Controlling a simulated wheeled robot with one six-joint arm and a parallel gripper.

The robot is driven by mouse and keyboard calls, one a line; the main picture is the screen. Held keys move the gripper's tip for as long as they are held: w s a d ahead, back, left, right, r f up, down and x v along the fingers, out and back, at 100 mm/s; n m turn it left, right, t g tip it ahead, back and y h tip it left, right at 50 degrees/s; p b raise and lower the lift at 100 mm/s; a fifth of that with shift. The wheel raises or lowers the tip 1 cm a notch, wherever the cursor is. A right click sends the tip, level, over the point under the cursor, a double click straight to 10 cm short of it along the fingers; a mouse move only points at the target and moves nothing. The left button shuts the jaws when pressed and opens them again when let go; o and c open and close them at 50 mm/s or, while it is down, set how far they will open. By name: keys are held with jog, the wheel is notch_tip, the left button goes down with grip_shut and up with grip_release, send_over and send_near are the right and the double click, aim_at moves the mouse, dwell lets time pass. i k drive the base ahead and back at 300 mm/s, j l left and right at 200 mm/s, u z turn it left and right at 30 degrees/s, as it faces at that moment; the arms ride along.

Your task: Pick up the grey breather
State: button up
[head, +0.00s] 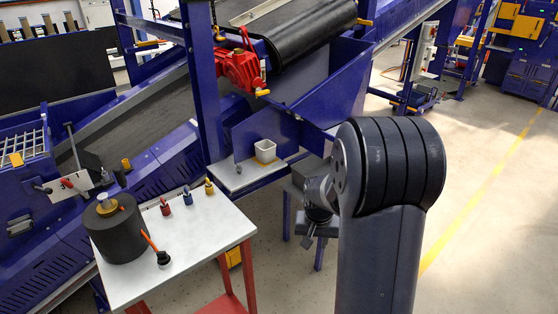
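I cannot single out the grey breather with certainty. A small grey piece (238,166) stands at the left end of a small white shelf (238,181), beside a white square cup (265,151); it is too small to tell if it is the breather. My gripper (318,232) hangs right of the shelf and the white table, apart from both. My own arm partly hides it, and its fingers are too dark and small to read.
The white-topped table (205,240) on red legs holds a large dark cylinder (118,232), small red (165,206), blue (187,196) and yellow (209,187) items, and a black-based orange-handled tool (163,257). Blue conveyor framing (330,85) stands behind. Floor at right is clear.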

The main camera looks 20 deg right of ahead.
aim_at(239, 169)
jog(key=i+l+z, duration=0.15)
jog(key=z, duration=0.25)
jog(key=i+l+z, duration=0.2)
jog(key=z, duration=0.2)
jog(key=i+l+z, duration=0.15)
jog(key=z, duration=0.25)
jog(key=i+l+u, duration=0.1)
jog(key=i, duration=0.25)
jog(key=i+u, duration=0.1)
jog(key=i, duration=0.2)
jog(key=i+u, duration=0.2)
jog(key=u, duration=0.2)
jog(key=i+u, duration=0.15)
jog(key=u, duration=0.3)
jog(key=i+u, duration=0.2)
jog(key=u, duration=0.2)
jog(key=i+l+u, duration=0.15)
jog(key=u, duration=0.25)
jog(key=i+u, duration=0.25)
jog(key=u, duration=0.2)
jog(key=i+l+u, duration=0.1)
jog(key=i+u, duration=0.15)
jog(key=u, duration=0.2)
